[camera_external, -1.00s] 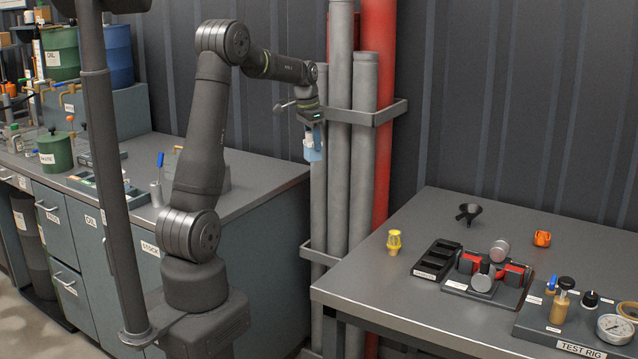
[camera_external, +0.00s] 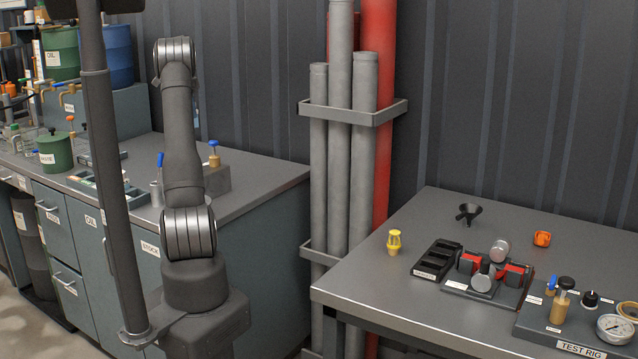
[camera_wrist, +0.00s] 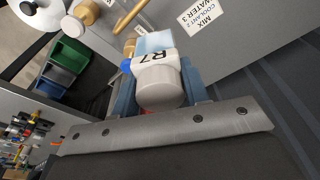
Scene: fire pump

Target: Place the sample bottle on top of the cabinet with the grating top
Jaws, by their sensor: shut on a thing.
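The sample bottle (camera_wrist: 160,84), with a pale cap and a white label reading R7, is between the blue-grey fingers of my gripper (camera_wrist: 158,92) in the wrist view. The gripper is shut on it. In the external view the gripper and bottle are hidden behind my arm. No grating top can be made out. A grey-blue box-like cabinet (camera_external: 108,112) stands at the back left of the left bench, under the drums. In the wrist view a grey surface (camera_wrist: 240,45) with a mixing sign lies beyond the bottle.
A green drum (camera_external: 60,52) and a blue drum (camera_external: 112,55) stand at back left. Grey vertical pipes (camera_external: 340,180) and a red pipe (camera_external: 380,120) rise between the benches. Green and blue bins (camera_wrist: 68,62) show in the wrist view. The right bench (camera_external: 400,290) has free room at left.

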